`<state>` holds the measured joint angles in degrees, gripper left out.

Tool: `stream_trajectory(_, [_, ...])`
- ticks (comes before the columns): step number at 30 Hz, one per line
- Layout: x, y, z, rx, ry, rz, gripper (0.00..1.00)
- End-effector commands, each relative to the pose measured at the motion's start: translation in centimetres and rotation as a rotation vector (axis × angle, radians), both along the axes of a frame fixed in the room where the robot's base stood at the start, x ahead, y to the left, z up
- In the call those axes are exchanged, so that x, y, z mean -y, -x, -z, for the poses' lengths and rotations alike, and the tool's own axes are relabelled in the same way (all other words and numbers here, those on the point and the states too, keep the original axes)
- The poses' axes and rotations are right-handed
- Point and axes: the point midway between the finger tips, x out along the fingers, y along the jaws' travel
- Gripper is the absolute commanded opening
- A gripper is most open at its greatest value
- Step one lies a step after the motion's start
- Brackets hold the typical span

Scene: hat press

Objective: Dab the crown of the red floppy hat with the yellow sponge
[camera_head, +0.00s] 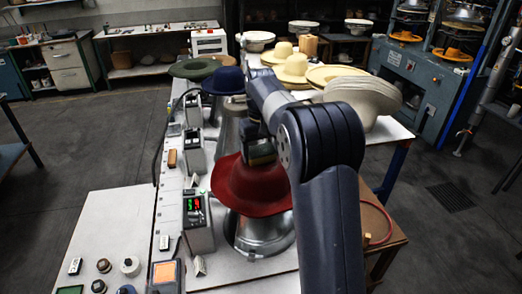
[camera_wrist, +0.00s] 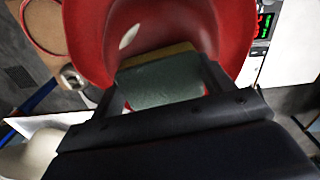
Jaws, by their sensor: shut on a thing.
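The red floppy hat (camera_head: 250,195) sits brim-down on a round metal stand in the middle of the bench. In the wrist view the hat (camera_wrist: 85,30) fills the upper middle, with a small pale oval mark on it. My gripper (camera_wrist: 162,72) is shut on the yellow sponge (camera_wrist: 155,56), which shows a yellow edge and a green-grey face. In the head view my gripper (camera_head: 258,150) is right over the hat's crown and partly hides it. The sponge is at or just above the crown; I cannot tell whether they touch.
A blue hat (camera_head: 224,81) and a green hat (camera_head: 195,68) stand behind on the same bench. Control boxes with red and green digits (camera_head: 196,215) stand left of the red hat. Cream hats (camera_head: 292,68) and a pale stack (camera_head: 364,95) are at the back right.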

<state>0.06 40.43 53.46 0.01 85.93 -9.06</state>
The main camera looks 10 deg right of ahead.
Motion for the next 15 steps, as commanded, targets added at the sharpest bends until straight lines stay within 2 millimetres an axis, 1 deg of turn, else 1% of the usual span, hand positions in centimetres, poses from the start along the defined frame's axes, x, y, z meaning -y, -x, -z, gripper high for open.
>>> stream_trajectory(1, [0.0, 0.1, 0.3, -0.006, 0.0, 0.0, 0.58])
stream_trajectory(8, [0.0, 0.1, 0.2, -0.007, 0.0, 0.0, 0.58])
stream_trajectory(15, [0.0, 0.1, -1.9, -0.005, 0.0, 0.0, 0.58])
